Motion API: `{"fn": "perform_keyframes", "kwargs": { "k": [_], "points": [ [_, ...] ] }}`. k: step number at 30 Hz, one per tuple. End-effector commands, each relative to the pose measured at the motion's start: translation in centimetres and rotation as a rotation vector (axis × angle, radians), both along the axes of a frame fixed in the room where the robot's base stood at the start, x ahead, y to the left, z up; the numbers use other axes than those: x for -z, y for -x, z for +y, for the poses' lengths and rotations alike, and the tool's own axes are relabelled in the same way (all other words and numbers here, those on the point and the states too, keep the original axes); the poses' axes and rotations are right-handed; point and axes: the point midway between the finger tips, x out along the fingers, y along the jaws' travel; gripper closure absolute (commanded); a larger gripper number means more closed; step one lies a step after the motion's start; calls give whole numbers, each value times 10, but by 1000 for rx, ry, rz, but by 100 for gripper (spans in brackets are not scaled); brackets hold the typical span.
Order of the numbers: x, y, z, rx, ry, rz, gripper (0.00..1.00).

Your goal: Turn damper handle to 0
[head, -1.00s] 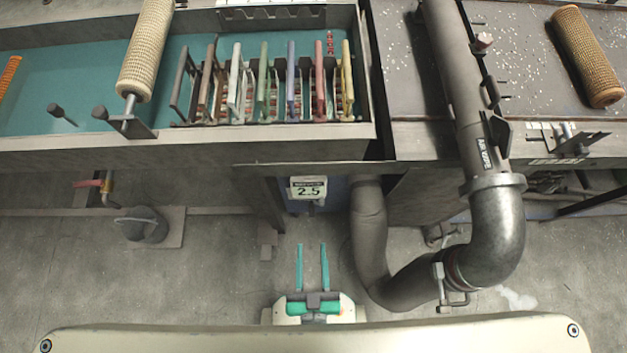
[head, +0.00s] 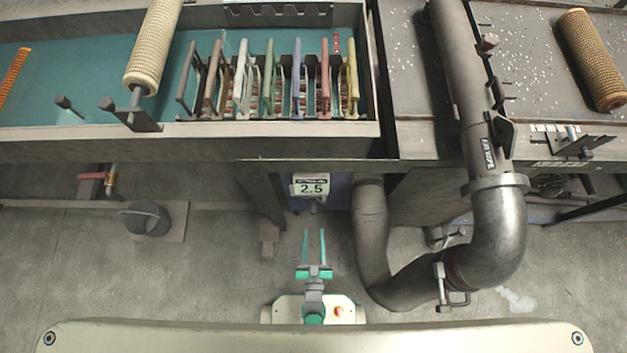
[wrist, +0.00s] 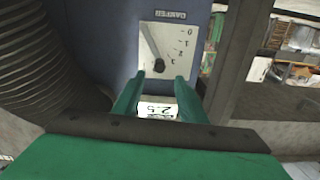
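The damper panel (wrist: 165,50) is a white scale plate on a blue-grey box, seen upside down in the wrist view with marks from 0 to 3. A small dark handle (wrist: 158,66) sits at the plate's edge, just beyond my fingertips. I cannot tell which mark it points to.
A thick grey pipe (head: 369,230) bends down close to the right of my gripper. A bench leg (head: 263,205) stands to the left. The bench edge (head: 200,150) hangs over the box.

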Motion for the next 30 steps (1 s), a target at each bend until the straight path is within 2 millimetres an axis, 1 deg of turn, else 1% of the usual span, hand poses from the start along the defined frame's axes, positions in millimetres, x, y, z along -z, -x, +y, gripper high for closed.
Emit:
{"fn": "perform_keyframes", "kwargs": {
  "k": [5, 15, 18, 24, 30],
  "points": [
    [1, -16, -1, 1, 0, -3, 62],
    [0, -75, -1, 2, 0, -3, 62],
    [1, -89, -1, 2, 0, -2, 62],
    [1, -105, -1, 2, 0, -1, 62],
    [1, -108, 0, 2, 0, 0, 62]
  ]
}}
